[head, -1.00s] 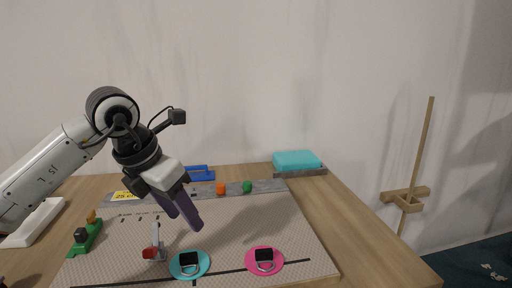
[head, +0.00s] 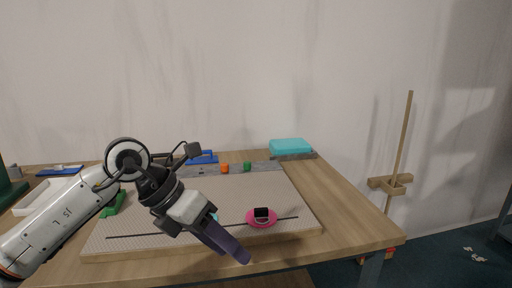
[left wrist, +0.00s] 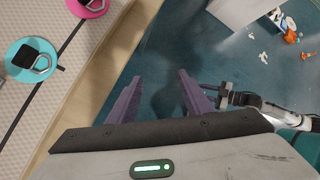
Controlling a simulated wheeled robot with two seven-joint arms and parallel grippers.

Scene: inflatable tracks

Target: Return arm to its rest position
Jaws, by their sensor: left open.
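My left gripper (head: 238,254) has purple fingers and hangs over the front edge of the patterned board (head: 270,190) in the head view. In the left wrist view the same gripper (left wrist: 160,95) has its two fingers apart with nothing between them, above the blue-green floor. A white arm with a dark end (left wrist: 225,97), apparently my right one, shows at the right of that view. The pink disc (head: 250,222) carries a dark-topped ring piece. The cyan disc (left wrist: 22,75) is mostly hidden behind my left gripper in the head view.
The wooden table (head: 350,215) is clear on its right side. A turquoise box (head: 291,147), an orange piece (head: 225,168) and a green piece (head: 247,167) are at the back. A wooden stand (head: 392,183) rises right of the table. Scattered items (left wrist: 285,25) lie on the floor.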

